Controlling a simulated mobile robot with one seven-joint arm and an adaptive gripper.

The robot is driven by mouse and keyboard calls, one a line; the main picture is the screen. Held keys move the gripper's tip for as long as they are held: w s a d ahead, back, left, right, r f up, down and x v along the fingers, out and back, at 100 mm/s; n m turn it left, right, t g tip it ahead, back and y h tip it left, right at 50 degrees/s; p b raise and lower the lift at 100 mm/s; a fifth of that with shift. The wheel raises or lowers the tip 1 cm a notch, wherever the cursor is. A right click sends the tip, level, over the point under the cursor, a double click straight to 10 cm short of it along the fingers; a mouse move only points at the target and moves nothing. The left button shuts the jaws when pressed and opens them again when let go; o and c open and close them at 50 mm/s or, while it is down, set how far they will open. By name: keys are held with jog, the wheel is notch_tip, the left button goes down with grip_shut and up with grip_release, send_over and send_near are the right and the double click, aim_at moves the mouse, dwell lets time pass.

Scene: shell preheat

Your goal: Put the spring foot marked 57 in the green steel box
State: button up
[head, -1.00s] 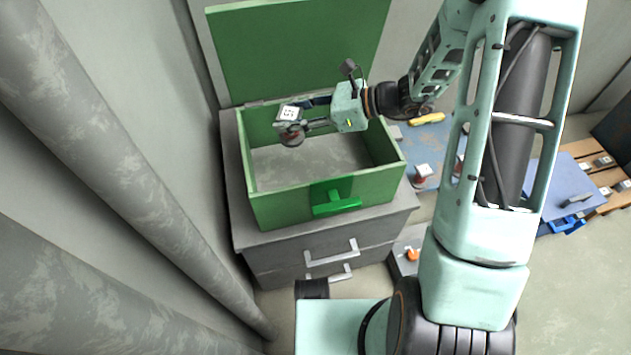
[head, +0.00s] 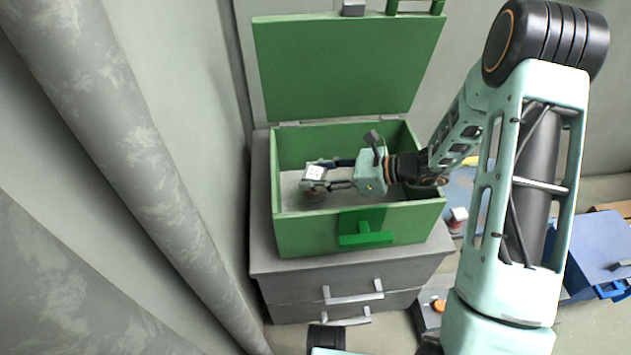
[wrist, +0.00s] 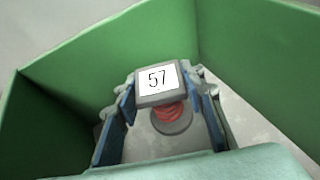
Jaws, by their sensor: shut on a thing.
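The spring foot marked 57 (wrist: 157,82) has a square white-labelled top, a red coil and a round grey base. My gripper (head: 318,178) is shut on it, with a finger on either side, as the wrist view also shows (wrist: 160,110). In the head view the spring foot (head: 315,174) is upright inside the green steel box (head: 300,235), below the rim and toward its left side. The box's lid (head: 335,70) stands open at the back. I cannot tell whether the foot's base touches the box floor.
The box stands on a grey drawer cabinet (head: 350,277). Thick grey pipes (head: 130,130) run along the left. Another small white-topped, red part (head: 458,216) stands right of the box. The box's middle floor looks clear.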

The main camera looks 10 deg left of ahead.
jog(key=shift+f, duration=0.6)
jog(key=shift+f+b, duration=0.45)
jog(key=shift+f, duration=0.1)
jog(key=o, duration=1.4)
jog(key=shift+s+f, duration=0.15)
jog(key=shift+f, duration=0.05)
jog(key=shift+o, duration=0.2)
jog(key=shift+r+p, duration=0.4)
jog(key=shift+r, duration=0.05)
jog(key=w+p+v, duration=0.1)
jog(key=p+v, duration=0.1)
jog(key=v, duration=0.5)
jog(key=shift+s+d+r, duration=0.2)
jog(key=shift+s+r, duration=0.1)
jog(key=shift+s, duration=0.05)
